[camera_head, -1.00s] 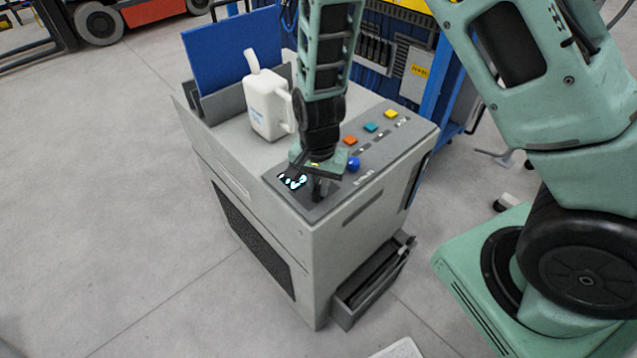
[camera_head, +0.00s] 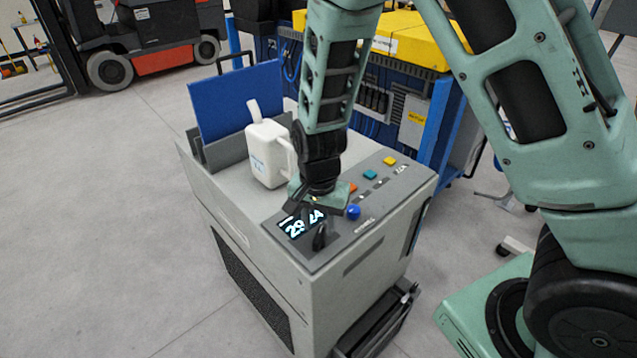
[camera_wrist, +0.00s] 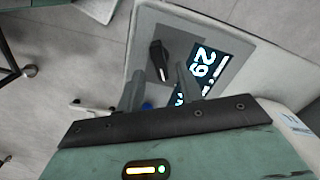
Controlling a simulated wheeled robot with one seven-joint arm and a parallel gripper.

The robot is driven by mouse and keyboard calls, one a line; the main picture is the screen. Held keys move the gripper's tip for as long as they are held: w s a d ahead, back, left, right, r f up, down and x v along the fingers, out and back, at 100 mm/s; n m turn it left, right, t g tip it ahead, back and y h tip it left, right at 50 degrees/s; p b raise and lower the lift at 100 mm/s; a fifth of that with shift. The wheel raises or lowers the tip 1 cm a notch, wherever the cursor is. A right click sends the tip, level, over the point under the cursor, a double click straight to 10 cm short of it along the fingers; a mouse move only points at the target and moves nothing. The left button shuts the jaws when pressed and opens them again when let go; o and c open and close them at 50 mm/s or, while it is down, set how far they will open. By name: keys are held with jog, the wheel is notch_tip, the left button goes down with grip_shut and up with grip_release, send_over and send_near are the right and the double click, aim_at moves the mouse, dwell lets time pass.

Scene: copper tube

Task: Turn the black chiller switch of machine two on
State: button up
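The black chiller switch (camera_head: 320,238) is a small upright knob at the near end of the machine's control panel (camera_head: 348,238). In the wrist view the switch (camera_wrist: 158,56) has a white mark at its lower end. A lit display (camera_head: 299,224) beside it shows pale blue digits, also seen in the wrist view (camera_wrist: 208,66). My gripper (camera_head: 316,212) is just above the panel by the switch. In the wrist view my gripper (camera_wrist: 160,70) has its two fingers apart, with the switch beyond and between their tips. No contact is visible. The fingers are partly hidden in the head view.
A blue knob (camera_head: 353,212) and orange, teal and yellow buttons (camera_head: 370,174) lie along the same panel. A white jug (camera_head: 268,155) and a blue board (camera_head: 238,102) stand on the machine's top. A blue workbench (camera_head: 440,125) is behind.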

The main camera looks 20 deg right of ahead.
aim_at(319, 235)
notch_tip(319, 235, up, 14)
jog(key=shift+f, duration=0.15)
dwell(0.5)
